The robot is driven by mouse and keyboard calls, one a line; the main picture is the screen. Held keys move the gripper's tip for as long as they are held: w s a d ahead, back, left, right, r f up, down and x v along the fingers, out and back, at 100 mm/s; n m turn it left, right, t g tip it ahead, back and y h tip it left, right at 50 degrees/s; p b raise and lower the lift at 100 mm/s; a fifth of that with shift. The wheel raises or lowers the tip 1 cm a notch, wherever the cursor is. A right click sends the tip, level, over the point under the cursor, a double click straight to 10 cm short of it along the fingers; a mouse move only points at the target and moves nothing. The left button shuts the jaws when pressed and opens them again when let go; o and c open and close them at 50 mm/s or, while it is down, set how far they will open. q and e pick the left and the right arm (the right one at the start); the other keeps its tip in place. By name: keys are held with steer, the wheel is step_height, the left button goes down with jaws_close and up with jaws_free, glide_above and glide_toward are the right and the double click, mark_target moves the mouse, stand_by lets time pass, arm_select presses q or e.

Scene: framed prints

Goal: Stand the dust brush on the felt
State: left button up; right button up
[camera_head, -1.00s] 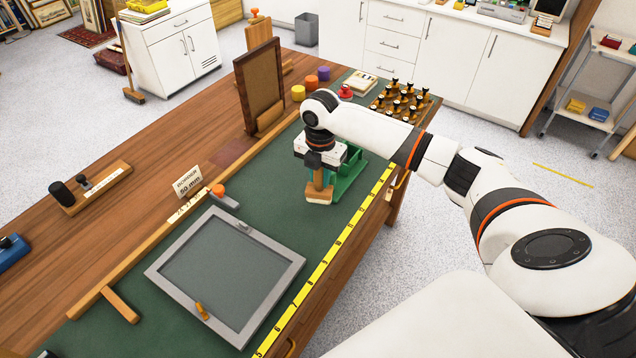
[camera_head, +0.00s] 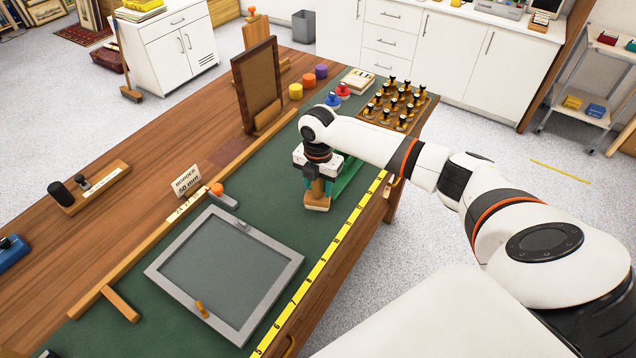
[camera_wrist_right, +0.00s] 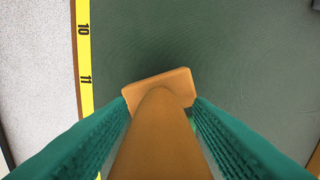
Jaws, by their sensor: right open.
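The dust brush (camera_head: 317,205) stands upright with its wide wooden head down on the green felt (camera_head: 268,180), as far as I can tell. In the right wrist view its orange-brown handle (camera_wrist_right: 160,145) points toward the camera, with the head below it. My right gripper (camera_head: 319,187) points down around the handle. Its teal fingers (camera_wrist_right: 161,112) are open, one on each side of the handle. The bristles are hidden. My left gripper is not in view.
A green holder (camera_head: 347,175) stands just behind the brush. A grey frame (camera_head: 285,277) lies on the felt nearer me. A yellow measuring tape (camera_head: 322,262) runs along the table edge. A rack of dark-topped pieces (camera_head: 405,125) stands at the far end.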

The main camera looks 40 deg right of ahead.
steer(key=shift+r, duration=0.15)
step_height(320, 180, up, 12)
steer(key=shift+r+b, duration=0.1)
steer(key=shift+b, duration=0.85)
